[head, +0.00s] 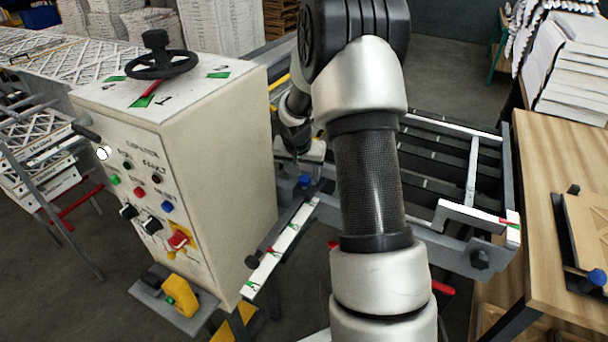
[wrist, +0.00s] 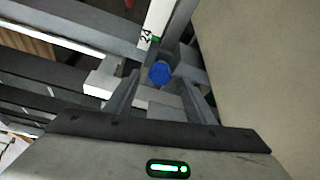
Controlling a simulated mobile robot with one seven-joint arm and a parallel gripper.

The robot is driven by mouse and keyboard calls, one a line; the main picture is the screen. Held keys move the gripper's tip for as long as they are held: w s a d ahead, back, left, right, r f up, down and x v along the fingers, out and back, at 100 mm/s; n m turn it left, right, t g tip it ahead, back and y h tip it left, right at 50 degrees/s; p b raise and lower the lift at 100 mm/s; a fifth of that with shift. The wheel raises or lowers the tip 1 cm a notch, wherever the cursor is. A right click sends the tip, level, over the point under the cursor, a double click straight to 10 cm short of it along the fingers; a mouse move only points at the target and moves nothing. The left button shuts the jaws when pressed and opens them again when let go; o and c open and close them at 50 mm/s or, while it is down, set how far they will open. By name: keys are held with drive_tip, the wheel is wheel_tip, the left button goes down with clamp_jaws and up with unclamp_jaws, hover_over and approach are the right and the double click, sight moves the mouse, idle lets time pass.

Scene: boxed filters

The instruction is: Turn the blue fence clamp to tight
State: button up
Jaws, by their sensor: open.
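The blue fence clamp (wrist: 159,73) is a small blue knob by the end of a white scale bar in the wrist view. In the head view the clamp (head: 305,181) shows on the frame just right of the cream cabinet. My gripper (wrist: 161,80) is open, with one finger on each side of the clamp in the picture. I cannot tell whether the fingertips are level with the knob or touch it. In the head view my gripper (head: 303,155) is above the clamp, partly hidden by my own arm. The clamp's tight and loose marks are not readable.
A cream control cabinet (head: 215,180) with a black handwheel (head: 162,65) stands close on the left. A roller frame (head: 475,262) extends to the right behind my arm. A wooden table (head: 550,170) at right carries another blue knob (head: 597,277).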

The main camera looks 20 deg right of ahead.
drive_tip(key=shift+x, duration=0.8)
drive_tip(key=c, duration=1)
drive_tip(key=shift+w+f+b, duration=0.1)
drive_tip(key=shift+f+b, duration=0.2)
drive_tip(key=shift+b, duration=0.45)
drive_tip(key=shift+c, duration=0.2)
drive_tip(key=shift+f+m+b, duration=0.1)
drive_tip(key=shift+m+b, duration=0.4)
drive_tip(key=shift+b, duration=0.35)
drive_tip(key=shift+a+r+m+g+h+b, duration=0.1)
drive_tip(key=shift+r+m+g+h+b, duration=0.25)
drive_tip(key=shift+m+b, duration=0.65)
drive_tip(key=shift+r, duration=0.1)
drive_tip(key=o, duration=1)
